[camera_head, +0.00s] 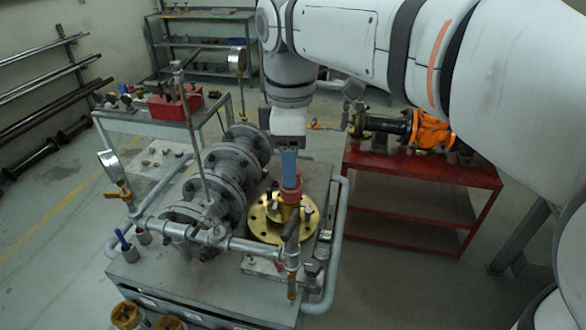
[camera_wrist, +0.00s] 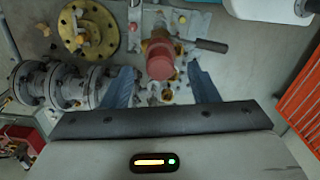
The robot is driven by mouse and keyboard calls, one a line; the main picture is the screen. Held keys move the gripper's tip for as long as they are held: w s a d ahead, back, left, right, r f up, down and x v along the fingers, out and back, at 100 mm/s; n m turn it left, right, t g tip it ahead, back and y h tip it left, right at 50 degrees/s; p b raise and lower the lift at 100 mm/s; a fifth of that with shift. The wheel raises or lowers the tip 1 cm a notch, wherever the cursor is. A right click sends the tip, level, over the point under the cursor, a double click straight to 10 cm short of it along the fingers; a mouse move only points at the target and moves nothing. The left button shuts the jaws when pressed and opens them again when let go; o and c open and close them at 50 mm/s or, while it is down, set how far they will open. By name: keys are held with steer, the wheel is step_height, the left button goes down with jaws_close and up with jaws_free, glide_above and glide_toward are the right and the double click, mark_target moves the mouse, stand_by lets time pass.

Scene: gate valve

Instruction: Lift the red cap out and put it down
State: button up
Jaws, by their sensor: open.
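The red cap (camera_head: 291,184) sits on top of a brass fitting (camera_head: 293,204) at the right of the grey bench. In the wrist view my gripper (camera_wrist: 160,72) is open, one finger to each side, with the cap centred between the fingertip lines. The frames do not show clearly whether the fingers touch the cap; the gripper hides part of it in the head view.
A brass flange (camera_head: 262,225) lies close beside the fitting. Grey flanged valve pipework (camera_head: 228,165) and a pressure gauge (camera_head: 109,164) stand to the left. A lever handle (camera_wrist: 211,45) juts out near the cap. A red table (camera_head: 420,175) holds an orange valve (camera_head: 432,131) behind.

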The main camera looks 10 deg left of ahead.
steer(key=shift+f, duration=1.3)
steer(key=shift+c, duration=0.4)
steer(key=c, duration=1)
steer(key=shift+r, duration=0.1)
step_height(320, 180, up, 9)
steer(key=shift+r, duration=0.2)
steer(key=shift+r+p, duration=1.9)
steer(key=shift+r, duration=0.6)
steer(key=shift+f, duration=0.1)
